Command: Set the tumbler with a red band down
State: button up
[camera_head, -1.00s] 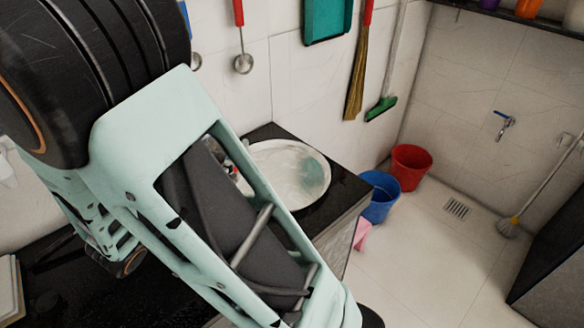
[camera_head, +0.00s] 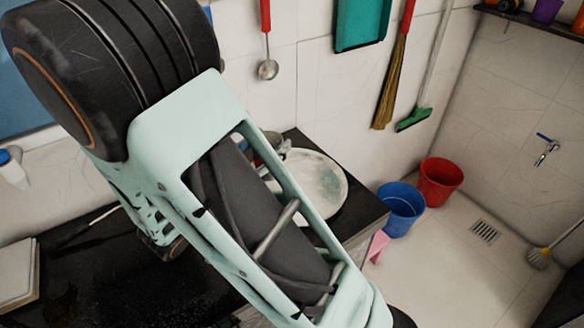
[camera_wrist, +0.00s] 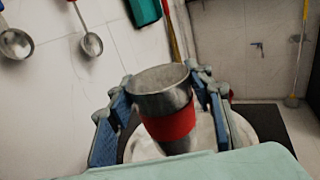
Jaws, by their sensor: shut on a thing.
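The metal tumbler with a red band (camera_wrist: 168,112) stands nearly upright in the middle of the wrist view, its rim facing up. My gripper (camera_wrist: 163,84) has its blue-padded fingers closed around the tumbler, one on each side. Behind and below the tumbler, the round white basin (camera_wrist: 238,130) shows on the dark counter. In the head view my arm covers much of the left and centre, and the tumbler is mostly hidden behind it. The tumbler's base is hard to see, so I cannot tell whether it touches anything.
The basin (camera_head: 325,192) sits at the back of the black counter (camera_head: 364,213). A bare stretch of counter (camera_head: 85,275) lies left of my arm. Blue (camera_head: 401,212) and red (camera_head: 439,183) buckets stand on the floor. A ladle (camera_head: 267,69) and brooms hang on the wall.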

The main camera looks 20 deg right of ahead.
jog(key=w+d+f, duration=0.2)
jog(key=w, duration=0.1)
jog(key=w+d+f, duration=0.1)
jog(key=w+d, duration=0.1)
jog(key=shift+w+f, duration=0.15)
jog(key=shift+w, duration=0.05)
jog(key=w+d+f, duration=0.1)
jog(key=f, duration=0.2)
jog(key=w+d+f+b, duration=0.1)
jog(key=w+f, duration=0.1)
jog(key=w+d+f, duration=0.1)
jog(key=f, duration=0.2)
jog(key=shift+w+d+f+b, duration=0.1)
jog(key=shift+w+f+b, duration=0.2)
jog(key=shift+b, duration=0.1)
jog(key=shift+f, duration=0.2)
jog(key=shift+f, duration=0.2)
jog(key=o, duration=1.2)
jog(key=shift+r, duration=0.15)
